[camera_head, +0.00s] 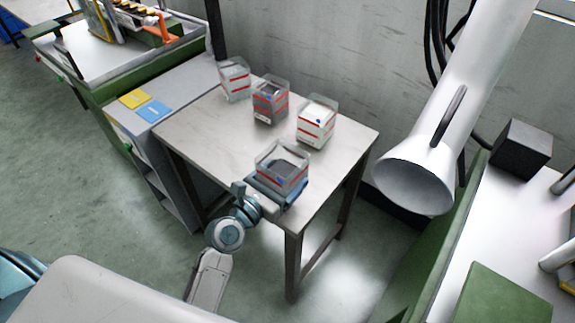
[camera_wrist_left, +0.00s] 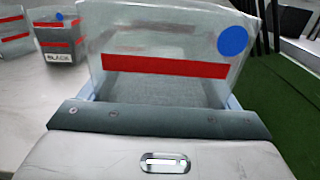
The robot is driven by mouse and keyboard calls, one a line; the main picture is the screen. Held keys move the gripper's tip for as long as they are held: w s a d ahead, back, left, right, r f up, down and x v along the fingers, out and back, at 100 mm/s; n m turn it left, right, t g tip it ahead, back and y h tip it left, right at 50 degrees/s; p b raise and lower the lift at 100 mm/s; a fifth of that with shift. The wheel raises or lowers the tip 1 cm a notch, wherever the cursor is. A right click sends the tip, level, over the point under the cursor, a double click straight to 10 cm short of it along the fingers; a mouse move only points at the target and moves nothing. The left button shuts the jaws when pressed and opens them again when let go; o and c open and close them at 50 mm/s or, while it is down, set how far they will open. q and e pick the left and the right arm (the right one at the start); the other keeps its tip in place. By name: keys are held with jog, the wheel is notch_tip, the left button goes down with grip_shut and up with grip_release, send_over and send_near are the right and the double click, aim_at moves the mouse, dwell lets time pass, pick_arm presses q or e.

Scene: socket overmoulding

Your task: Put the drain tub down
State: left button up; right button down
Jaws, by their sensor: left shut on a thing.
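The drain tub (camera_head: 283,167) is a clear, open-topped box with a red stripe and grey contents. It is upright at the front part of the grey table (camera_head: 205,135). My left gripper (camera_head: 277,190) is shut on it from the front, low down, its blue fingers along the tub's sides. The tub's clear wall (camera_wrist_left: 160,45), with a red band and a blue dot, fills the middle of the left wrist view. The gripper hides the tub's base, so I cannot tell whether it touches the table. My right gripper is not in view.
The table's left and middle are bare. A white extraction hood (camera_head: 415,180) hangs right of the table. Yellow (camera_head: 134,98) and blue cards lie left.

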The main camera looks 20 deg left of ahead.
aim_at(287, 172)
pick_arm(q)
jog(key=w, duration=0.5)
jog(key=shift+w+a+f, duration=0.1)
jog(key=shift+w+f, duration=0.1)
jog(key=shift+w, duration=0.15)
jog(key=shift+w+f, duration=0.1)
jog(key=shift+f, duration=0.1)
jog(key=shift+f+b, duration=0.8)
jog(key=shift+f, duration=0.8)
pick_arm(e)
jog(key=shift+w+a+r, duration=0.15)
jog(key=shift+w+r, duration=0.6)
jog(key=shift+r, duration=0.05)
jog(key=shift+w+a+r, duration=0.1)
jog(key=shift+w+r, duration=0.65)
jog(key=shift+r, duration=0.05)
pick_arm(q)
jog(key=o, duration=1.1)
jog(key=shift+f, duration=0.1)
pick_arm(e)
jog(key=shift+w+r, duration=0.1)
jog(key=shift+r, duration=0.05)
pick_arm(q)
jog(key=shift+s, duration=0.2)
